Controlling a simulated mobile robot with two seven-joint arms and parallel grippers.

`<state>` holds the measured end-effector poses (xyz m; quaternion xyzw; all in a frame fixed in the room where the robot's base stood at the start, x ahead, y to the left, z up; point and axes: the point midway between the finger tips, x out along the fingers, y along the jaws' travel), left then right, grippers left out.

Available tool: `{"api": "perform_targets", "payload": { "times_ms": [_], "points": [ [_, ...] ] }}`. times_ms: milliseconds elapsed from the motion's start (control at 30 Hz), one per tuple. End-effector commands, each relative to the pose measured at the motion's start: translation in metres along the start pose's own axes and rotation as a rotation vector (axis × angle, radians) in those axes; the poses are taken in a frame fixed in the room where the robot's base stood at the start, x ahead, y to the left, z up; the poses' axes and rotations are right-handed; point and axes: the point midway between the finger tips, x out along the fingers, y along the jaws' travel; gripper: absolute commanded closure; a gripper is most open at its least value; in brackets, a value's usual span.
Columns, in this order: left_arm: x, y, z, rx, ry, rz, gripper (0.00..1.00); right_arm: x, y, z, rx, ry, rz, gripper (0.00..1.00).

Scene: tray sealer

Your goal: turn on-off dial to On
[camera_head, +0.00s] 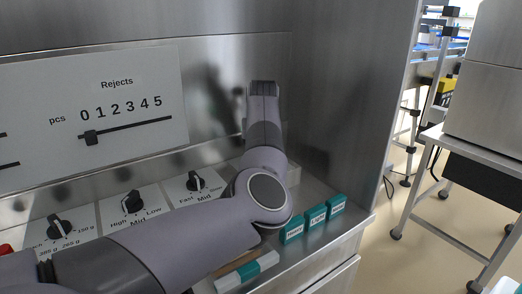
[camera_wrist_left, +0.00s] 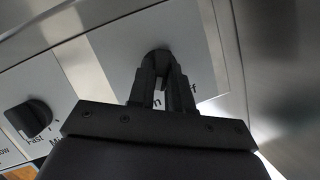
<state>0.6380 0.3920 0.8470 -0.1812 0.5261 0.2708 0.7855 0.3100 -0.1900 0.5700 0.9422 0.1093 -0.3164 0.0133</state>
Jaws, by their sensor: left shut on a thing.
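The on-off dial (camera_wrist_left: 157,55) is a dark knob on a pale label plate in the left wrist view. In the head view my left arm hides the dial and the fingertips. My right gripper is not in view.
Other dark dials (camera_head: 194,182), (camera_head: 132,202) and (camera_head: 60,228) sit in a row left of my arm. A steel side wall (camera_head: 345,90) stands close at right.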

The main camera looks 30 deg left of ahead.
Motion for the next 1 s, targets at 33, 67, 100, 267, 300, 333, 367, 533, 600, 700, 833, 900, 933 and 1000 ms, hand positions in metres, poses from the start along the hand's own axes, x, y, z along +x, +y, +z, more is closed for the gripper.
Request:
{"api": "perform_targets", "payload": {
  "times_ms": [33,67,100,267,300,333,367,533,600,700,833,900,933,1000],
  "points": [
    [-0.001,0.0,0.001,0.011,-0.002,-0.006,1.0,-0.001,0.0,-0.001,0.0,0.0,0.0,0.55],
    [-0.001,0.0,0.001,0.016,-0.002,-0.008,1.0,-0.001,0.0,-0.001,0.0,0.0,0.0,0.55],
    [-0.001,0.0,0.001,0.021,-0.003,-0.01,1.0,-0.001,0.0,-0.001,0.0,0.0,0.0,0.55],
    [-0.001,0.0,0.001,0.026,-0.003,-0.011,1.0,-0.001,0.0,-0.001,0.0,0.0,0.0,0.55],
    [-0.001,0.0,0.001,0.026,-0.004,-0.01,1.0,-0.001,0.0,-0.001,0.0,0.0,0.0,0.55],
    [-0.001,0.0,0.001,0.026,-0.004,-0.01,1.0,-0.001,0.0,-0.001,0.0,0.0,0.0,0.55],
    [-0.001,0.0,0.001,0.026,-0.004,-0.01,1.0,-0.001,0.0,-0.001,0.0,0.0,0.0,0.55],
    [-0.001,0.0,0.001,0.025,-0.004,-0.01,0.55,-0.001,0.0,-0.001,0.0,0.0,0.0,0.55],
    [0.0,0.0,0.001,0.024,-0.003,-0.01,0.55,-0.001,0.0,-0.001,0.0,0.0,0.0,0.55],
    [0.0,0.0,0.0,0.024,-0.003,-0.01,0.55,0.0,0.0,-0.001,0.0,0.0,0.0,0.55],
    [-0.005,0.0,0.001,0.023,-0.003,-0.01,0.55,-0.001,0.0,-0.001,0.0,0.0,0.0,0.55],
    [-0.014,-0.001,0.001,0.022,-0.004,-0.01,0.55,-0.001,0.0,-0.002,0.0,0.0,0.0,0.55],
    [-0.018,-0.001,0.001,0.022,-0.005,-0.011,0.55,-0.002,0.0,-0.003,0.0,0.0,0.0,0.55],
    [-0.031,-0.001,0.001,0.022,-0.005,-0.013,0.55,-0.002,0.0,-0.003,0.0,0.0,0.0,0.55]
  ]
}}
